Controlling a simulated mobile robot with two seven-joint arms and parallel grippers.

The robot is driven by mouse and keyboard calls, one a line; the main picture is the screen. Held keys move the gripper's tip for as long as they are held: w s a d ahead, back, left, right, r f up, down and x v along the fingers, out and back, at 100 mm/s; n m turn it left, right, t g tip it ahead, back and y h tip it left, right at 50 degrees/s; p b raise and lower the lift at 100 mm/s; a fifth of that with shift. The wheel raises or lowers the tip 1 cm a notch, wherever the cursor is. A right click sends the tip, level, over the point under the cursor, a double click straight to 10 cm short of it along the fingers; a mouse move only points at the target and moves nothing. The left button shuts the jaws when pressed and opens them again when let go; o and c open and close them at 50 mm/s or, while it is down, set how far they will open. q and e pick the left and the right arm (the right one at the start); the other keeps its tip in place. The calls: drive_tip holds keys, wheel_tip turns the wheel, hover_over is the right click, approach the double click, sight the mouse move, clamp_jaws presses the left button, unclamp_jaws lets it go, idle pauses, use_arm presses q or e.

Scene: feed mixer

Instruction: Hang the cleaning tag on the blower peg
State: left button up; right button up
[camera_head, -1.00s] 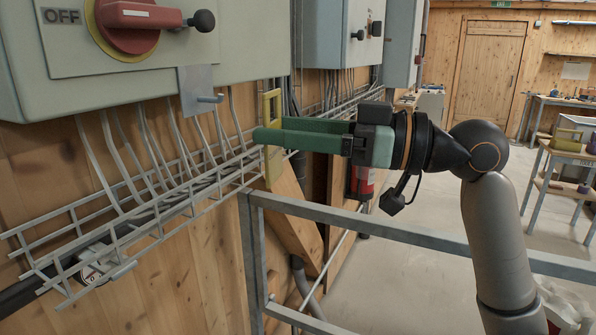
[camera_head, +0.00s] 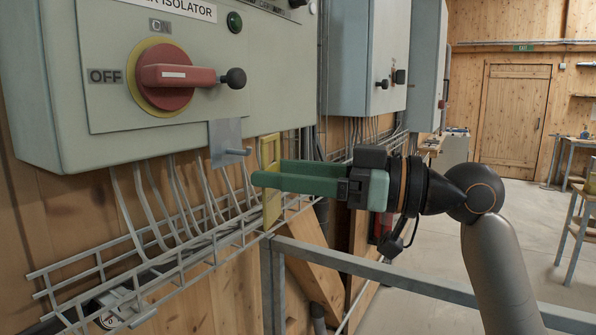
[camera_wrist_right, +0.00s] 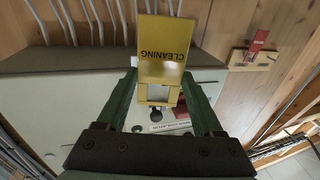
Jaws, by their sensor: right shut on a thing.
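The yellow cleaning tag (camera_head: 270,150) is upright at my right gripper (camera_head: 265,180), whose green fingers are shut on it. In the wrist view the tag (camera_wrist_right: 165,50) reads CLEANING upside down and has an opening near the fingers (camera_wrist_right: 163,105). The blower peg (camera_head: 238,152) is a short grey pin on a metal plate (camera_head: 225,135) under the isolator box. In the head view the tag is just right of the peg tip, with a small gap. I cannot tell their depth difference. My left gripper is not in view.
Above the peg is the grey isolator box (camera_head: 100,40) with a red rotary handle (camera_head: 175,75). A wire cable tray (camera_head: 180,255) with grey cables runs below. A metal railing (camera_head: 400,277) passes under my right arm. More grey cabinets (camera_head: 365,55) stand farther along the wall.

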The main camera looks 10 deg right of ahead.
drive_tip(key=shift+w+a+f+p, duration=0.15)
drive_tip(key=shift+w+a+f, duration=0.15)
drive_tip(key=shift+w+a, duration=0.6)
drive_tip(key=shift+w+a+f+p, duration=0.2)
drive_tip(key=shift+w+a, duration=0.35)
drive_tip(key=shift+a, duration=0.55)
drive_tip(key=shift+f, duration=0.1)
drive_tip(key=o, duration=1.3)
